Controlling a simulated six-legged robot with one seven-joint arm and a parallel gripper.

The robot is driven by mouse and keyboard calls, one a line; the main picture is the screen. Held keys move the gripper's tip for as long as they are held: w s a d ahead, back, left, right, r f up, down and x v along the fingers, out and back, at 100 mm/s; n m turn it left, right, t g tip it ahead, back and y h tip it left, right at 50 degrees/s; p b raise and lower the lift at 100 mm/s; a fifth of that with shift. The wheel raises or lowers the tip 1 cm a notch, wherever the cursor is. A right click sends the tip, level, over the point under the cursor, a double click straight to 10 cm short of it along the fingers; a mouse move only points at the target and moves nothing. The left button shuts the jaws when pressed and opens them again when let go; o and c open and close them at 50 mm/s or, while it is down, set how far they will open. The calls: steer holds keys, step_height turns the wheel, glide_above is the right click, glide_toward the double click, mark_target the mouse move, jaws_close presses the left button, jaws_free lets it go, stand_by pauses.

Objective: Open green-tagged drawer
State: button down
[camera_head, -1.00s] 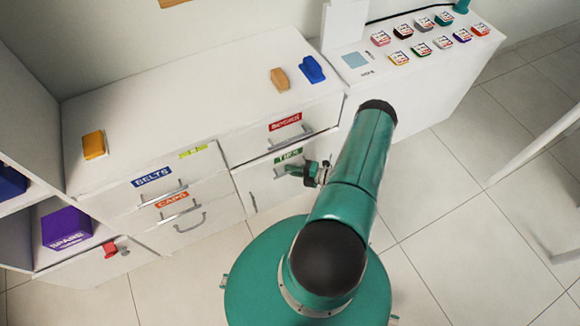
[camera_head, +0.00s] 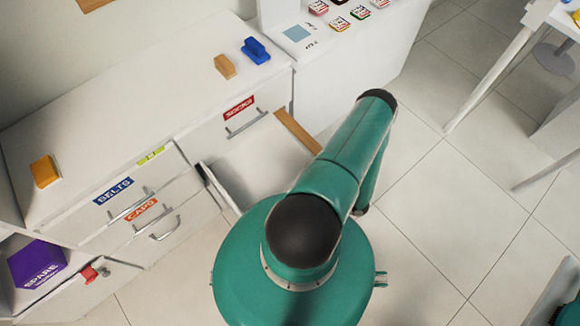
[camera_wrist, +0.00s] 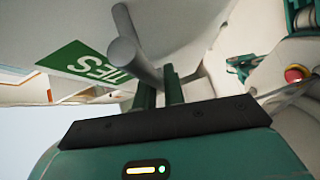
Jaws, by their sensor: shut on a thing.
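The green-tagged drawer, labelled TIES, stands pulled out from the wardrobe below the red-tagged SOCKS drawer (camera_head: 238,108). Its pale interior (camera_head: 262,165) and wooden side edge (camera_head: 298,132) show in the head view; its front is hidden behind my arm and body. In the wrist view the green tag (camera_wrist: 92,62) sits on the drawer front beside the grey bar handle (camera_wrist: 128,50). My gripper (camera_wrist: 160,88) is shut on this handle. In the head view my gripper is hidden.
Drawers tagged BELTS (camera_head: 113,190) and CAPS (camera_head: 141,210) are closed at left. A blue object (camera_head: 256,50), a tan block (camera_head: 225,66) and an orange block (camera_head: 44,171) lie on top. A purple SPARE box (camera_head: 37,262) sits lower left.

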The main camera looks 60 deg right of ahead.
steer(key=shift+s, duration=0.5)
steer(key=c, duration=1.5)
jaws_free()
steer(key=shift+a, duration=0.1)
steer(key=v, duration=1.3)
steer(key=shift+s+d, duration=0.2)
steer(key=shift+s, duration=0.1)
steer(key=shift+r, duration=0.15)
